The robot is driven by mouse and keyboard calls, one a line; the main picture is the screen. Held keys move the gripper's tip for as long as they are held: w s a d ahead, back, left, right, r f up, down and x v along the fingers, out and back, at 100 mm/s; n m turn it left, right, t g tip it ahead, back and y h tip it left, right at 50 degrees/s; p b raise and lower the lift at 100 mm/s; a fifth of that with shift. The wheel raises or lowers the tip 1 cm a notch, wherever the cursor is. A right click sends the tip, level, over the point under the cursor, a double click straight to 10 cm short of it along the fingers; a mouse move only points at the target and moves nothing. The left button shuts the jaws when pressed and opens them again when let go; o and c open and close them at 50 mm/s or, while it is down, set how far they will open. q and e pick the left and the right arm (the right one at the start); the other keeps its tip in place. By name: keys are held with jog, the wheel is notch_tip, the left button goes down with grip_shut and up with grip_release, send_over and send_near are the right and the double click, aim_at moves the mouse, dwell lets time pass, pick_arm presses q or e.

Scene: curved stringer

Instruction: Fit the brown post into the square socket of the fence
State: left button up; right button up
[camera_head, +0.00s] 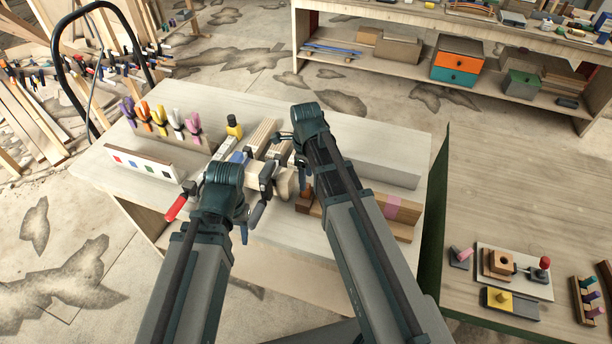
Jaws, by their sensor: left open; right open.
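I cannot tell for sure which piece is the brown post. A brown wooden piece (303,199) stands near the middle of the pale workbench, partly hidden by my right arm. I cannot make out the fence's square socket; a long pale bar (376,165) lies behind my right arm. My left gripper (264,186) is open beside a pale curved wooden piece (285,184) and clamps, which partly hide its fingers. My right gripper (287,150) is open above the middle of the bench, near pale wooden strips (262,135). Whether either gripper touches anything is unclear.
Coloured clamps (160,122) line the back left of the bench, behind a white strip with coloured squares (143,163). A red-handled clamp (178,204) is beside my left wrist. A brown and pink block (402,207) is right of my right arm. Another table (520,190) stands right.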

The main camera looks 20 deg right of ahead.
notch_tip(320, 180, up, 7)
jog(key=p, duration=0.6)
jog(key=s+a+n, duration=0.5)
jog(key=s+n, duration=0.2)
jog(key=n, duration=0.7)
jog(key=s+a+n+h, duration=0.1)
jog(key=s+a+n, duration=0.4)
jog(key=n, duration=0.9)
jog(key=shift+s+a+n, duration=0.25)
jog(key=shift+s+n, duration=0.05)
jog(key=shift+s, duration=0.85)
notch_tip(320, 180, down, 13)
jog(key=b, duration=1.3)
jog(key=shift+r, duration=0.15)
